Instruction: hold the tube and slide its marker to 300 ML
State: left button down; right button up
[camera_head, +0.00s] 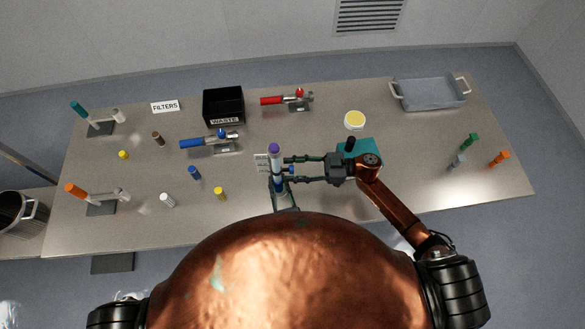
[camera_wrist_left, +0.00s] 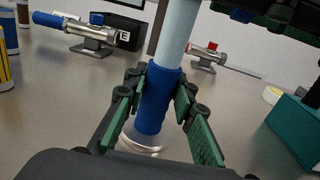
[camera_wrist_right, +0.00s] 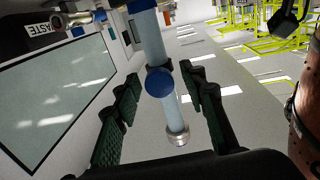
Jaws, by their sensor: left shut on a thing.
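The tube (camera_head: 275,160) stands roughly upright near the table's front middle, pale and clear with a purple top. In the left wrist view, my left gripper (camera_wrist_left: 157,98) is shut on a blue sleeve (camera_wrist_left: 157,85) around the lower tube, above a metal end (camera_wrist_left: 143,138). My right gripper (camera_head: 290,170) reaches in from the right at a higher level, open, with one finger on each side of a blue knob (camera_wrist_right: 160,82) on the tube. Gaps show between that knob and both fingers in the right wrist view. The scale marks are not readable.
A teal block (camera_head: 367,150) lies close behind the right gripper. A small white label (camera_head: 261,162) stands beside the tube. A blue-handled valve (camera_head: 212,143), a black waste bin (camera_head: 205,107) and small bottles are to the left.

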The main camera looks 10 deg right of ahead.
grip_shut()
dwell(0.3)
jog(key=shift+r, duration=0.1)
notch_tip(320, 180, up, 4)
jog(key=shift+r, duration=0.25)
jog(key=shift+o, duration=0.5)
grip_release()
jog(key=shift+f, duration=0.1)
jog(key=shift+d, duration=0.1)
